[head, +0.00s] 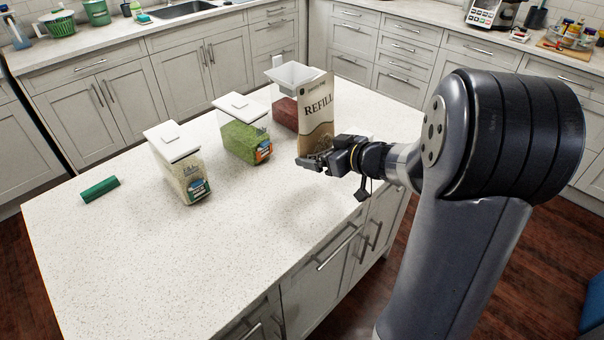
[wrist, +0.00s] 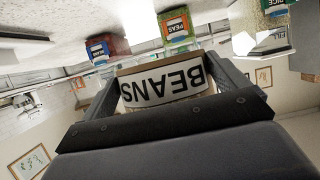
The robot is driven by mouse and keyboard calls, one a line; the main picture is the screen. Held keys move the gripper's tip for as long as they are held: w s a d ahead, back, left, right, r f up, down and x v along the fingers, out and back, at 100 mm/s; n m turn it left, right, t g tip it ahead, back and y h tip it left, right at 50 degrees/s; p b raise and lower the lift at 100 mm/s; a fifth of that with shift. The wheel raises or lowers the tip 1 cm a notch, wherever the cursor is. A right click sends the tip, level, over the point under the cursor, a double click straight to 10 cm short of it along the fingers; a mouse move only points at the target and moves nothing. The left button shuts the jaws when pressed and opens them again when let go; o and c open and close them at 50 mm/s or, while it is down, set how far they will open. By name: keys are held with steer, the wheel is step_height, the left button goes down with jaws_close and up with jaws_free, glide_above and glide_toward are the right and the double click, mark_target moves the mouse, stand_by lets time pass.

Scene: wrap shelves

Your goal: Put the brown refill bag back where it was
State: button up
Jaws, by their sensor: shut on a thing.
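The brown refill bag (head: 317,110), with "REFILL" on its front, stands upright in my gripper (head: 318,160) at the right side of the white counter. My gripper is shut on the bag's lower part. In the wrist view a white "BEANS" label (wrist: 163,86) on the bag shows upside down between the two fingers. The bag partly hides a clear container of red beans (head: 284,112) behind it, which has a white open-topped piece (head: 292,76) on top. I cannot tell whether the bag's base touches the counter.
A container of green peas (head: 240,138) and a container of rice (head: 183,172) stand in a row to the left, with white lids. The front of the counter (head: 210,250) is clear.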

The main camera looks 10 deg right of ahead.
mark_target(320, 187)
step_height(320, 187, down, 10)
steer(key=shift+r+b, duration=0.15)
steer(key=shift+b, duration=0.95)
steer(key=o, duration=0.8)
steer(key=p+v, duration=0.1)
steer(key=v, duration=1.1)
steer(key=shift+s, duration=0.1)
